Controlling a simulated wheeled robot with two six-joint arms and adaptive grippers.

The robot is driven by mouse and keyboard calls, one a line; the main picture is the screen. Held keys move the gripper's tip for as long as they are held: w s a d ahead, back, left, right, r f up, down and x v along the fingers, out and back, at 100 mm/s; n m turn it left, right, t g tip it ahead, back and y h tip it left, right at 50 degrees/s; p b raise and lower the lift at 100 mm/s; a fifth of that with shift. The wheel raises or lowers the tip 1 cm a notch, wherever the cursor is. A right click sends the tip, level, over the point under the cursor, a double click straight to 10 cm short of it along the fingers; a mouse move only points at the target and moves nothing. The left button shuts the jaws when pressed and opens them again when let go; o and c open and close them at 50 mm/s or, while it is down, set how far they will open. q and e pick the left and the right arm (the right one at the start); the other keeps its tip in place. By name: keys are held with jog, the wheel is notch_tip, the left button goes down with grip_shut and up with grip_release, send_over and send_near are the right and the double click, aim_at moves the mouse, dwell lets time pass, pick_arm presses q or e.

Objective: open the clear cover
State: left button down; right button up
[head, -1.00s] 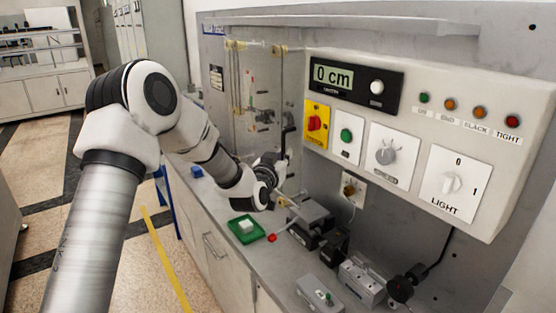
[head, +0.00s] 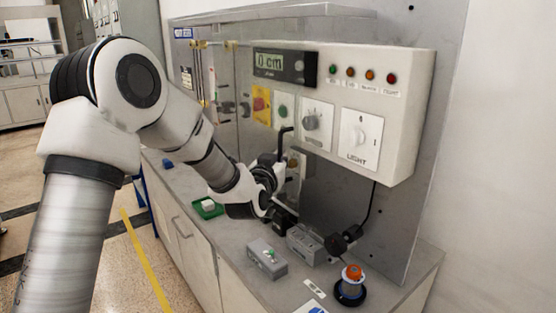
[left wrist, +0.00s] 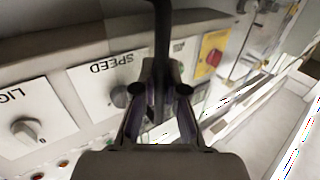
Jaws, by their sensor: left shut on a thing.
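The clear cover (head: 221,72) is a see-through panel with yellow fittings at its top, on the left part of the grey machine in the head view. Its faint edges make its exact angle hard to tell. A black handle (head: 282,141) stands in front of the control box; it also shows as a dark bar in the left wrist view (left wrist: 163,35). My left gripper (head: 276,165) is shut on this handle, with both fingers around the bar in the left wrist view (left wrist: 163,88). My right gripper is not in view.
The control box (head: 408,140) with knobs, lights and a 0 cm display is close behind the handle. Below are a green tray (head: 207,210), a grey box (head: 266,262) and an orange-topped spool (head: 351,283) on the bench. Floor is open at left.

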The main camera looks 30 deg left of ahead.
pick_arm(q)
jog(key=shift+r, duration=0.1)
jog(key=c, duration=1.5)
grip_release()
jog(key=s, duration=0.4)
jog(key=s+d, duration=0.1)
jog(key=s, duration=0.3)
jog(key=s+d, duration=0.1)
jog(key=s, duration=0.2)
jog(key=shift+s+d, duration=0.2)
jog(key=shift+s, duration=0.2)
